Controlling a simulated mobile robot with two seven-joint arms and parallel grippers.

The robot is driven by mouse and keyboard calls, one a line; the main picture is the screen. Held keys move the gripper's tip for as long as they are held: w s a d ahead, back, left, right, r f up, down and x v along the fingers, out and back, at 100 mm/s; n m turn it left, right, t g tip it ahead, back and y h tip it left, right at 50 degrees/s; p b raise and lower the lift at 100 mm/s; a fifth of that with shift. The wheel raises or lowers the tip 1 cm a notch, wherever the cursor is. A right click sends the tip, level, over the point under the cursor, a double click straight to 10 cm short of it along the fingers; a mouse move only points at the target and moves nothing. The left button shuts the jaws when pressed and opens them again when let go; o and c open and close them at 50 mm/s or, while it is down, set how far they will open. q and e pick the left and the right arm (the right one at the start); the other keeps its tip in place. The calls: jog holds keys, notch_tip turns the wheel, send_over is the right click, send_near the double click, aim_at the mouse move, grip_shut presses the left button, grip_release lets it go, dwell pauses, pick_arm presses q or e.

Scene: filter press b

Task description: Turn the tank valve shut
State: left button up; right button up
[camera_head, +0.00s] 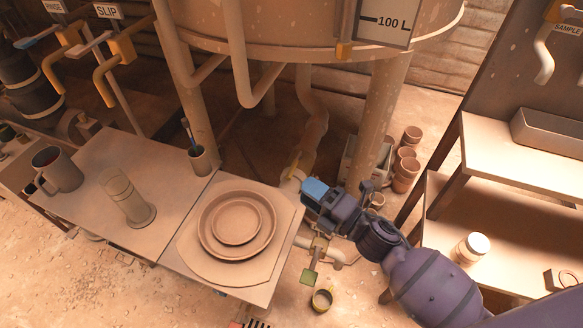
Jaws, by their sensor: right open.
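The round tank (290,45) stands on legs at the top centre, with a "100 L" plate on its side. A pale outlet pipe (314,125) runs down from it to a yellow fitting (296,165). My left gripper is not in view.
A table (108,175) at left holds a mug (60,170), a glass jar (127,197), a brush cup (200,160) and stacked plates (237,222). Stacked pots (405,168) stand by the right tank leg. Shelves (520,165) are at right. A small cup (322,299) is on the floor.

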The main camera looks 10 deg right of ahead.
jog(key=w+a+f+n+g+y+b, duration=0.1)
jog(key=w+a+n+g+y+b, duration=0.2)
jog(key=n, duration=0.6)
jog(key=n+g+h+b, duration=0.8)
jog(key=n+g+h, duration=0.4)
jog(key=n, duration=1.7)
send_near(293, 167)
jog(key=shift+t+h, duration=0.5)
jog(key=f+b, duration=0.1)
jog(key=f, duration=0.1)
jog(key=a+f, duration=0.1)
jog(key=f, duration=0.2)
jog(key=a+f+b, duration=0.1)
jog(key=f, duration=0.1)
jog(key=shift+s+f+b, duration=0.25)
jog(key=shift+f+b, duration=0.05)
jog(key=shift+w+a+f, duration=0.15)
jog(key=shift+a+f, duration=0.05)
jog(key=shift+f, duration=0.4)
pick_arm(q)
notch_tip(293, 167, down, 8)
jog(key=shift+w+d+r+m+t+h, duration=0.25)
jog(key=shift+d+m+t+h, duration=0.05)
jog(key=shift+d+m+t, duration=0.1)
